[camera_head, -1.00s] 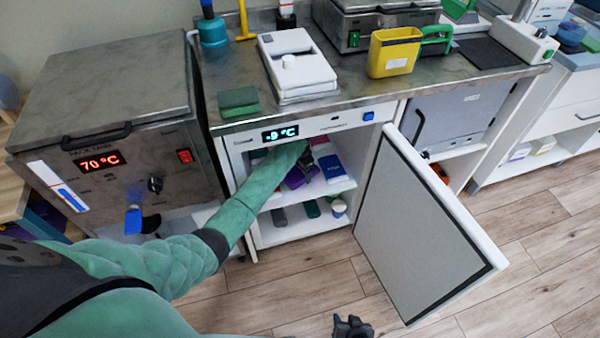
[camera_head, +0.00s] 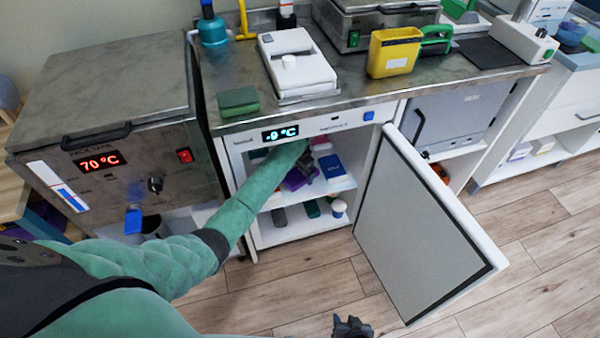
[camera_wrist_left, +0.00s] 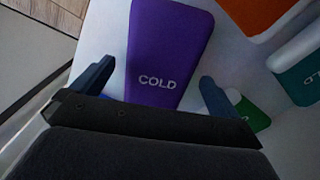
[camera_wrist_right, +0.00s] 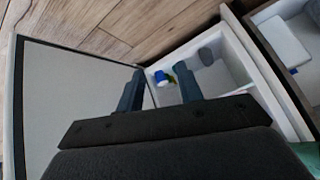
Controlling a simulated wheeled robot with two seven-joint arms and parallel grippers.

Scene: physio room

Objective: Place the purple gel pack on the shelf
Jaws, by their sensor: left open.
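The purple gel pack (camera_wrist_left: 167,45), marked COLD, lies on the white shelf (camera_wrist_left: 230,62) inside the open freezer cabinet; its purple also shows in the head view (camera_head: 298,179). My left gripper (camera_wrist_left: 158,76) is open, with one finger on each side of the pack's near end; I cannot tell if they touch it. In the head view my left arm reaches into the cabinet's upper compartment and partly hides the pack. My right gripper (camera_wrist_right: 160,80) is open and empty, outside the cabinet near the open door; part of it shows at the head view's bottom edge (camera_head: 352,327).
The cabinet door (camera_head: 425,230) stands wide open to the right. A blue-and-white pack (camera_head: 332,167) lies right of the purple pack. An orange pack (camera_wrist_left: 255,12) and teal pack (camera_wrist_left: 300,72) lie nearby. The lower shelf (camera_head: 290,229) holds several small items. The heater unit (camera_head: 130,170) stands left.

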